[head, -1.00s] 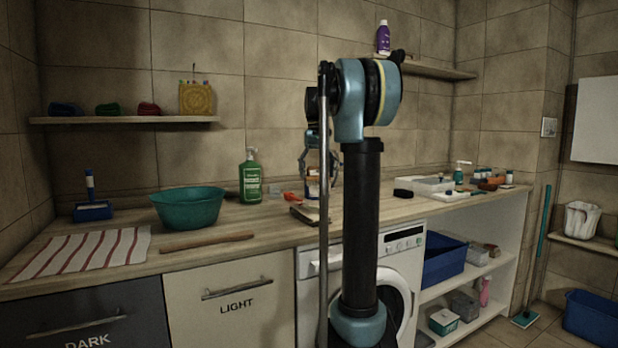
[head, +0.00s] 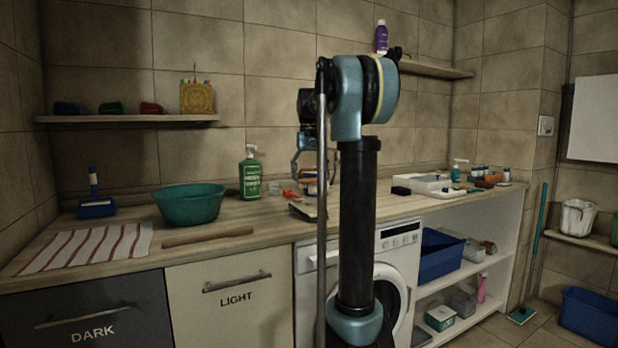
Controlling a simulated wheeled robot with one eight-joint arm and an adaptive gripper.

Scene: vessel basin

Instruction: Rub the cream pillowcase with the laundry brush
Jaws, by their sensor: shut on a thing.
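My gripper (head: 312,165) is above the counter, left of my dark column and right of the green bottle. It is shut on a small brown object that my arm mostly hides; I cannot tell for sure that it is the laundry brush. Below it a flat tan piece (head: 308,210) lies at the counter's front edge; I cannot make out what it is. I cannot clearly pick out a plain cream pillowcase. A white cloth with red stripes (head: 88,247) lies flat at the counter's left end.
A white tray (head: 428,184) and small bottles are at the right. A washing machine (head: 390,268) is below.

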